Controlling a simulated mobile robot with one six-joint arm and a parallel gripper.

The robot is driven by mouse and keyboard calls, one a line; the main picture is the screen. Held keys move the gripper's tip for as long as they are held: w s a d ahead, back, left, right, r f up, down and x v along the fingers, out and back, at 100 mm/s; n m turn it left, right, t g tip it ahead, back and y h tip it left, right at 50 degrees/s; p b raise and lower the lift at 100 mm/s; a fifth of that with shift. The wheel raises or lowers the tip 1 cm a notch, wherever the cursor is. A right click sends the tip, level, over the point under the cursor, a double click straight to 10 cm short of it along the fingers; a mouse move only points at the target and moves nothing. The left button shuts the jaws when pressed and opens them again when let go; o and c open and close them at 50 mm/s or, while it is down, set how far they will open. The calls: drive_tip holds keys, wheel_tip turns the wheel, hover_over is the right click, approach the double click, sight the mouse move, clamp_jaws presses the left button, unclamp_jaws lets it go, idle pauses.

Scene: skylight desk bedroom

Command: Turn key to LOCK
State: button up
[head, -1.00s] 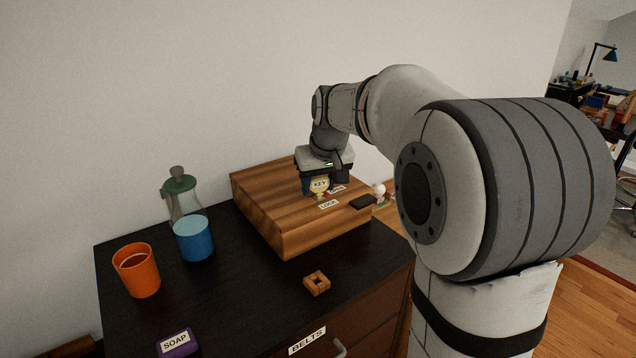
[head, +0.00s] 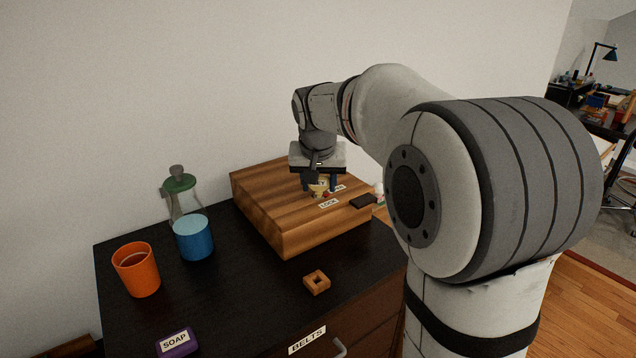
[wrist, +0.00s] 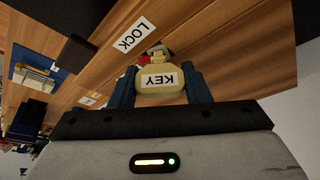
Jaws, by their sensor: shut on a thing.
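The key (wrist: 160,80) has a pale yellow head with a KEY label and stands upright at the wooden box's top. My gripper (head: 319,188) is above the box, its blue fingers shut on the key head; the wrist view shows a finger on each side of it. The LOCK label (wrist: 134,34) lies on the box beside the key and also shows in the head view (head: 328,203). A second label (head: 338,188) is partly hidden behind the gripper. A bit of red (wrist: 143,60) shows at the key's base. The key's lower end is hidden.
The wooden box (head: 275,215) sits on a dark dresser (head: 232,290). A small dark block (head: 363,201) lies at the box's right edge. A blue cup (head: 194,240), glass bottle (head: 181,190), orange cup (head: 137,270), wooden square ring (head: 317,282) and purple soap (head: 177,343) stand around it.

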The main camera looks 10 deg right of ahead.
drive_tip(key=shift+m+h, duration=0.3)
drive_tip(key=shift+m, duration=0.4)
drive_tip(key=shift+m+g+h+b, duration=0.4)
drive_tip(key=shift+m+h, duration=0.1)
drive_tip(key=shift+m, duration=1)
drive_tip(key=shift+m, duration=0.8)
drive_tip(key=shift+m+g+h, duration=0.3)
drive_tip(key=shift+m+h, duration=0.1)
drive_tip(key=shift+m, duration=0.3)
drive_tip(key=shift+m+g, duration=0.6)
drive_tip(key=shift+m, duration=0.9)
